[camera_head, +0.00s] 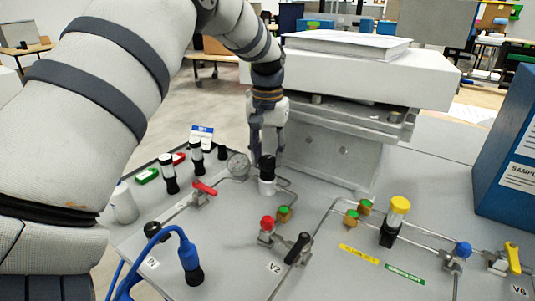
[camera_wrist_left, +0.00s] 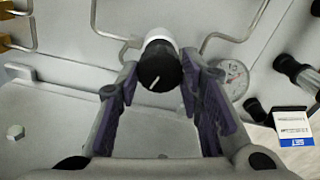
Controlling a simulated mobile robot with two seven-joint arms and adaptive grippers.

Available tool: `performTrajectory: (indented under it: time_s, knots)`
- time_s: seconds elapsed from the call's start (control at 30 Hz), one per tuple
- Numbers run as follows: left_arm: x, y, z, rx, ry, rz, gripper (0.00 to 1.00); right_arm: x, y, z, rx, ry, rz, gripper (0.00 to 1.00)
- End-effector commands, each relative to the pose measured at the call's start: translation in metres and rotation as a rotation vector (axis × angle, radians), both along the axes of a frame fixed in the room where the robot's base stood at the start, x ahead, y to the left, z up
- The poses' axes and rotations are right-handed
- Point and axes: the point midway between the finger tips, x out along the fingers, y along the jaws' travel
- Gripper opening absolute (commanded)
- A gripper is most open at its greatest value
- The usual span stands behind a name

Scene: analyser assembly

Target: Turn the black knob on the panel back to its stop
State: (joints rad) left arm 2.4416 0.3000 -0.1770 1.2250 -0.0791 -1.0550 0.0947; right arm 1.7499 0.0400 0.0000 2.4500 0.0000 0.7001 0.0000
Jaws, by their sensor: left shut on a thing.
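The black knob (camera_head: 267,163) sits on a white collar on the grey panel (camera_head: 225,245), below my left gripper's wrist in the head view. It also shows in the left wrist view (camera_wrist_left: 159,68) with a short white mark on its face, tilted towards the lower left of that picture. My left gripper (camera_head: 266,158) points down with one finger on each side of the knob. It is shut on the knob; in the left wrist view the two fingertips (camera_wrist_left: 160,74) flank it. My right gripper is not in view.
A round gauge (camera_head: 238,165) stands just left of the knob. A red lever (camera_head: 204,188), black lever (camera_head: 298,248), red cap (camera_head: 267,223), yellow-capped fitting (camera_head: 398,207) and pipes surround it. A large white-and-grey unit (camera_head: 335,150) rises behind. A blue box (camera_head: 510,150) is at right.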

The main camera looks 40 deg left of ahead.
Motion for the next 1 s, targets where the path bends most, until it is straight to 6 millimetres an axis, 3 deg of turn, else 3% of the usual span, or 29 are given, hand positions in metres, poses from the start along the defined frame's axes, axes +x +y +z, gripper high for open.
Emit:
performTrajectory:
  time_s: [0.4, 1.0]
  knots:
    - [-0.0003, 0.0002, -0.0008, 0.000, 0.001, 0.250, 0.06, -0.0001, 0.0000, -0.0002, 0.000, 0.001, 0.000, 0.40]
    - [-0.0004, -0.0002, -0.0010, -0.001, 0.002, 0.322, 0.06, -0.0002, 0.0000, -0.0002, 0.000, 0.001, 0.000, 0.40]
